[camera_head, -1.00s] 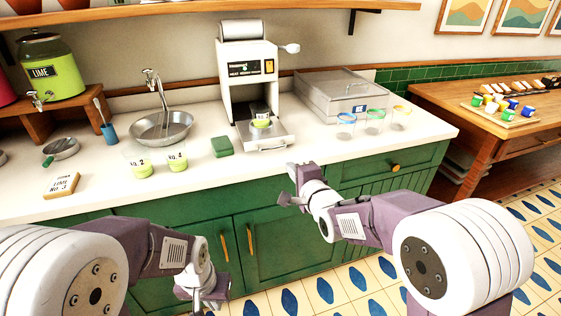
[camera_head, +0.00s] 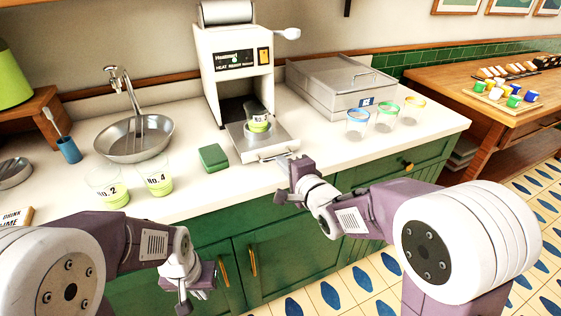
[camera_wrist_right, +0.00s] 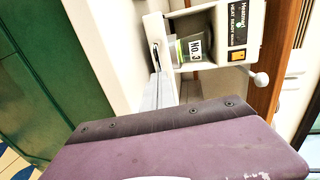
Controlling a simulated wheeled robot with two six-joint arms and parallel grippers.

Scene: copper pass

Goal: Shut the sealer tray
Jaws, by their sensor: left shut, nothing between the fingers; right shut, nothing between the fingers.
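The cup sealer (camera_head: 236,72) is a white machine with a control panel and a side lever, at the back of the counter in the head view. Its metal tray (camera_head: 263,148) is pulled out at the front and carries a No. 3 cup (camera_head: 259,125) with green contents. The cup and the sealer (camera_wrist_right: 220,38) also show in the right wrist view. My right gripper (camera_head: 285,177) is shut and empty, just in front of the tray near its handle; whether it touches cannot be told. My left gripper (camera_head: 184,296) is shut and empty, low in front of the cabinets.
Cups No. 2 (camera_head: 112,190) and No. 4 (camera_head: 158,181) stand left on the counter, beside a green sponge (camera_head: 213,157). A steel basin (camera_head: 135,138) is behind them. Several empty colour-rimmed cups (camera_head: 386,115) and a metal box (camera_head: 340,86) are right of the sealer.

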